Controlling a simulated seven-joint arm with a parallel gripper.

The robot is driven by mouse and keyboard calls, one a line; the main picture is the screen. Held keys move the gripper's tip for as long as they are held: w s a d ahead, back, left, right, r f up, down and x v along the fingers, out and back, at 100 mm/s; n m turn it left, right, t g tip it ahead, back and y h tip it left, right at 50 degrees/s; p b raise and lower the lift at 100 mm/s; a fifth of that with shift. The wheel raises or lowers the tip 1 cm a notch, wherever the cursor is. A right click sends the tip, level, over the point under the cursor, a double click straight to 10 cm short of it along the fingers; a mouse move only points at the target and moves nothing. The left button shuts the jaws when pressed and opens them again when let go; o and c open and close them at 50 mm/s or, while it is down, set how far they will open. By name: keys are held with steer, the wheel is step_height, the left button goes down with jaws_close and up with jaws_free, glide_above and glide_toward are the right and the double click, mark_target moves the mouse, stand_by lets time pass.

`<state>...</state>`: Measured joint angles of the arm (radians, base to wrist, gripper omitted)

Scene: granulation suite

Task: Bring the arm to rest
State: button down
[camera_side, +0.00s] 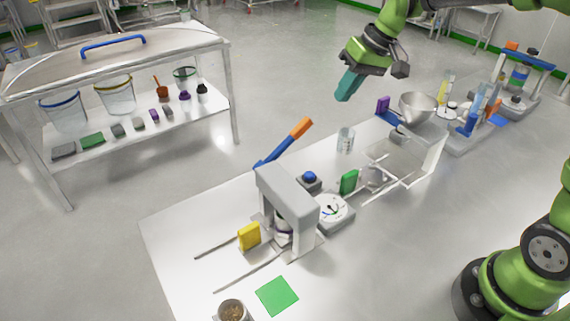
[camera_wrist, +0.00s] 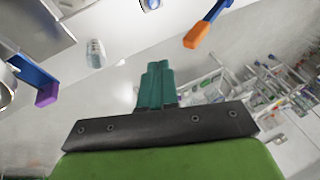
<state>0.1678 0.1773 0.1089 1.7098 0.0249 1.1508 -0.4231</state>
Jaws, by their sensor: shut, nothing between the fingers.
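My gripper (camera_side: 347,87) hangs in the air at the upper middle of the side view, beyond the far edge of the work table (camera_side: 190,225). Its teal fingers are together with nothing between them, and they point down and slightly left. In the wrist view the shut fingers (camera_wrist: 157,68) show at the centre. My gripper touches nothing in either view.
Below stand a grey press (camera_side: 290,205) with an orange-tipped lever (camera_side: 300,129), a glass beaker (camera_side: 346,138), a clear-walled box (camera_side: 405,165) and a metal bowl (camera_side: 417,107). A shelved table (camera_side: 130,60) stands left. Floor between the tables is clear.

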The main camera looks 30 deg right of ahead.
steer(key=s+r+m+t+h, duration=0.1)
steer(key=s+m+t, duration=0.1)
steer(key=s, duration=1.9)
steer(key=shift+a+m+t, duration=0.3)
steer(key=shift+m+t, duration=0.1)
steer(key=shift+t, duration=0.4)
stand_by(0.4)
